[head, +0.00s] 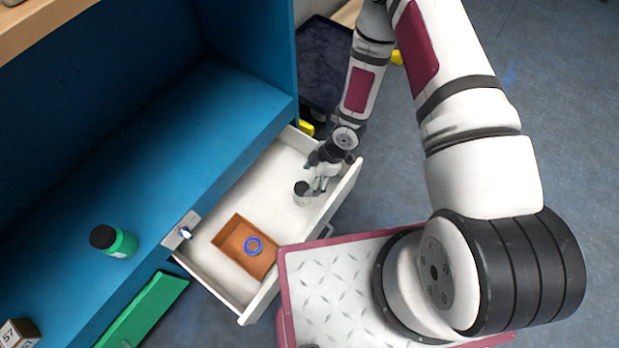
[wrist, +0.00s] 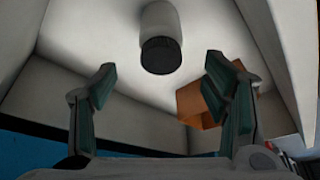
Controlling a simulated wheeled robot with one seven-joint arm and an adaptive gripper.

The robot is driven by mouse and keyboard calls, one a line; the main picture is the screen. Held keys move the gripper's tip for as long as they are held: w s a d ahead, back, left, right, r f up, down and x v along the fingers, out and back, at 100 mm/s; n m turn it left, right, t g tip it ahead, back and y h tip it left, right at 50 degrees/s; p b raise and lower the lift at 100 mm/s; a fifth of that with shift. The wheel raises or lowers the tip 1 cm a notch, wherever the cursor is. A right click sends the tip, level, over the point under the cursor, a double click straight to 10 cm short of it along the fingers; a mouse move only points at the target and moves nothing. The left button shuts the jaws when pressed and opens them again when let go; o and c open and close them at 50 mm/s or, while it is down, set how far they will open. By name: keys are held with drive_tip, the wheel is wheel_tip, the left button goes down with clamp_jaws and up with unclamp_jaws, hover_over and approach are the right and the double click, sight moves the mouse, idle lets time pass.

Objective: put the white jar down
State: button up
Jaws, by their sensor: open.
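My gripper (head: 320,186) is over the right part of the drawer, close beside the jar in the head view. In the wrist view the jar (wrist: 160,20) is at the top centre, beyond the fingertips, and its lid faces me. My gripper (wrist: 160,82) has its two fingers spread wide with nothing between them. The jar appears apart from both fingers.
An orange-brown box (head: 232,239) lies in the drawer's near part, with a blue ring (head: 254,245) at it. A small box (head: 18,333) is at lower left. The drawer walls surround my gripper.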

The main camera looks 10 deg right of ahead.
drive_tip(key=shift+d+r, duration=0.1)
drive_tip(key=shift+r, duration=0.1)
drive_tip(key=w+d+r+m+t+h, duration=0.1)
drive_tip(key=w+d+r+m+h, duration=0.2)
drive_tip(key=r, duration=0.5)
drive_tip(key=w+d+r+m+h, duration=0.1)
drive_tip(key=w+d+r, duration=0.1)
drive_tip(key=d+r, duration=0.45)
drive_tip(key=w+d+r+m+t+h, duration=0.1)
drive_tip(key=w+d+r+h, duration=0.15)
drive_tip(key=r, duration=0.75)
drive_tip(key=s+d+r+m, duration=0.3)
drive_tip(key=r+m, duration=0.1)
drive_tip(key=r, duration=0.7)
drive_tip(key=s+r+m+g, duration=0.1)
drive_tip(key=s+r+m, duration=0.4)
drive_tip(key=s+r, duration=0.8)
drive_tip(key=s+a+r+m+y, duration=0.1)
drive_tip(key=s+r+m, duration=0.1)
drive_tip(key=s, duration=0.6)
drive_tip(key=s+a+r+m+y, duration=0.1)
drive_tip(key=s+a+r+m, duration=0.1)
drive_tip(key=s, duration=0.6)
drive_tip(key=shift+s+a+r+m+g, duration=0.15)
drive_tip(key=shift+s+a+m+g, duration=0.15)
drive_tip(key=shift+s+g, duration=0.1)
